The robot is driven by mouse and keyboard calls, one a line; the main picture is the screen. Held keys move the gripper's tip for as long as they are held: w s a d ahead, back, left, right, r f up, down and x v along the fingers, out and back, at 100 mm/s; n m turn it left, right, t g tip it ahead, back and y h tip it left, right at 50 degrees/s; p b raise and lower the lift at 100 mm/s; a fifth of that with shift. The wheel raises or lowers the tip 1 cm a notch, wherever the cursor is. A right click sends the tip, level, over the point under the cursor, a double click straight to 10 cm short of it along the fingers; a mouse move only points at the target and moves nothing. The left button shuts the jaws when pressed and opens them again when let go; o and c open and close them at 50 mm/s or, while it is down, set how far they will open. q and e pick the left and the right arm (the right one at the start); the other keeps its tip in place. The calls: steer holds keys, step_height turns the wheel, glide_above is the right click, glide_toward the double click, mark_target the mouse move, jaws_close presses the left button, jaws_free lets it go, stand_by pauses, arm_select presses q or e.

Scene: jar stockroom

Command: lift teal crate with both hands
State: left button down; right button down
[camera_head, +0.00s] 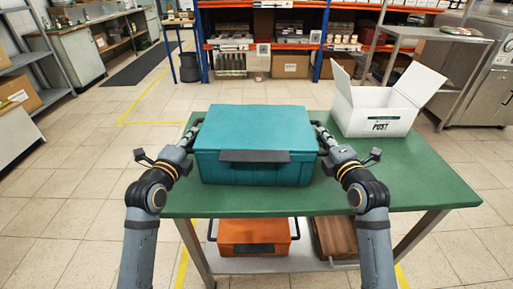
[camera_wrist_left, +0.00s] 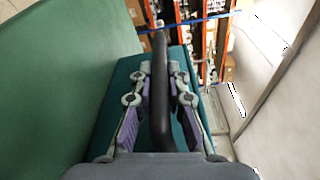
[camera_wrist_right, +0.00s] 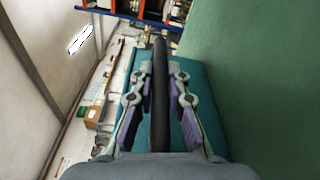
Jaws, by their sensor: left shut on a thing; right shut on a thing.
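The teal crate (camera_head: 256,132) has a closed lid and a dark front latch, and it is at the left part of the green table (camera_head: 420,185). I cannot tell whether it touches the tabletop. My left gripper (camera_head: 190,138) is at the crate's left side. In the left wrist view its fingers (camera_wrist_left: 160,100) are shut on a black bar handle (camera_wrist_left: 159,75) of the crate. My right gripper (camera_head: 325,138) is at the right side. In the right wrist view its fingers (camera_wrist_right: 160,100) are shut on the other black handle (camera_wrist_right: 160,70). In the head view both handles are mostly hidden.
An open white box (camera_head: 380,105) stands on the table at the back right. An orange crate (camera_head: 254,237) and a brown box (camera_head: 337,238) are on the shelf below. Shelves (camera_head: 270,40) stand behind, with clear floor between.

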arm_select(q)
steer(key=shift+r, duration=0.15)
arm_select(e)
steer(key=shift+r, duration=0.1)
